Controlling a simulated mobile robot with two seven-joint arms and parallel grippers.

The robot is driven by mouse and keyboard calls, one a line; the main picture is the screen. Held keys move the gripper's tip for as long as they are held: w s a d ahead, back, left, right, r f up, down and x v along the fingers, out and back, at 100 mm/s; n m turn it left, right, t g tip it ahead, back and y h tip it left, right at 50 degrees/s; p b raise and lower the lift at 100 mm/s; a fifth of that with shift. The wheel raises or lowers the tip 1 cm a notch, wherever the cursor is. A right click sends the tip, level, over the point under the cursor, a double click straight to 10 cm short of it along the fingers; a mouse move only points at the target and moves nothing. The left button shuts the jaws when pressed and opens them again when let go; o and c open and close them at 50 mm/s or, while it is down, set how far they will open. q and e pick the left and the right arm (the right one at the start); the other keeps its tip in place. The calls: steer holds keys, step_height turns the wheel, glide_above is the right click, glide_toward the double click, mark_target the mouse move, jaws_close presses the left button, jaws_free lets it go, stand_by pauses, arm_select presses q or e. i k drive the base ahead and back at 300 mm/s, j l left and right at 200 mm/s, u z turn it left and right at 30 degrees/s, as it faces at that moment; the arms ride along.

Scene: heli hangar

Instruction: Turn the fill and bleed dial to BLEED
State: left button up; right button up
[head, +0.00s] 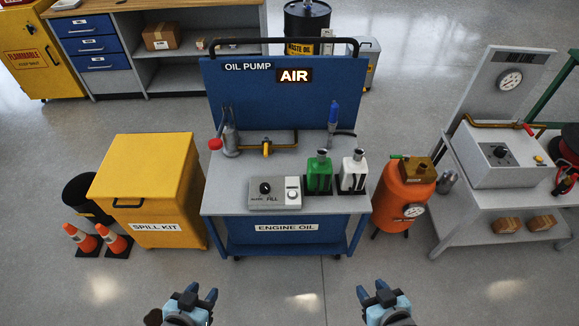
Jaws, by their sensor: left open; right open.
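A grey control box (256,204) sits at the front of the oil pump cart's grey top. It carries a round black dial (265,188), with small lettering below it; FILL reads on the right, and the word on the left is too small to read surely. The dial's pointing direction is too small to tell. A pale round button (293,194) is on the box's right side. My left gripper (201,291) is open and empty, in front of the cart at lower left. My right gripper (371,289) is open and empty at lower right. Both are apart from the cart.
A lit AIR sign (294,76) is on the blue back panel. Green (319,176) and white (353,172) bottles stand right of the box. A yellow spill kit (148,185) flanks the cart at left, an orange tank (404,195) at right. The front floor is clear.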

mark_target(265, 187)
steer(key=i+l, duration=0.3)
steer(key=l+u, duration=0.1)
steer(key=u, duration=0.3)
steer(key=l+u, duration=0.1)
steer(key=u, duration=0.3)
steer(key=l+u, duration=0.15)
steer(key=u, duration=0.3)
steer(key=l+u, duration=0.1)
steer(key=u, duration=0.3)
steer(key=i+l, duration=0.05)
